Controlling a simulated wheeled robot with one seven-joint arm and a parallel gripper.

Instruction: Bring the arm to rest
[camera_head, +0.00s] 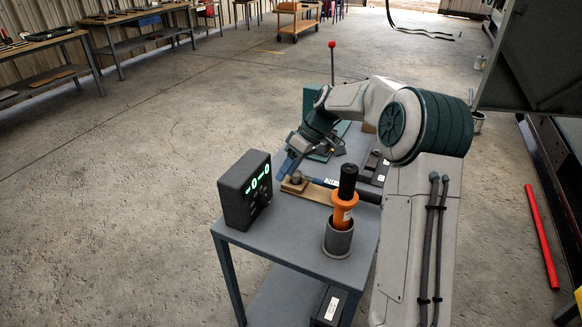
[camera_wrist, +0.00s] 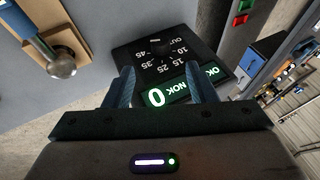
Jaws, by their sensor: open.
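My gripper (camera_head: 287,172) is at the end of my arm, above the table's left part, pointing down and left. In the wrist view my gripper (camera_wrist: 161,85) has its two blue fingers apart with nothing held between them. Beyond the fingers is a dark dial box (camera_wrist: 152,52) with a lit green display, partly covered by the fingers. The head view also shows this dark box (camera_head: 236,190) at the table's left edge, just in front of the gripper. My arm is bent over the table's right side and hides part of it.
An orange tool (camera_head: 344,211) stands in a grey cup (camera_head: 338,240) on the table (camera_head: 290,248). A red-knobbed lever (camera_head: 332,60) rises behind. The floor to the left is open.

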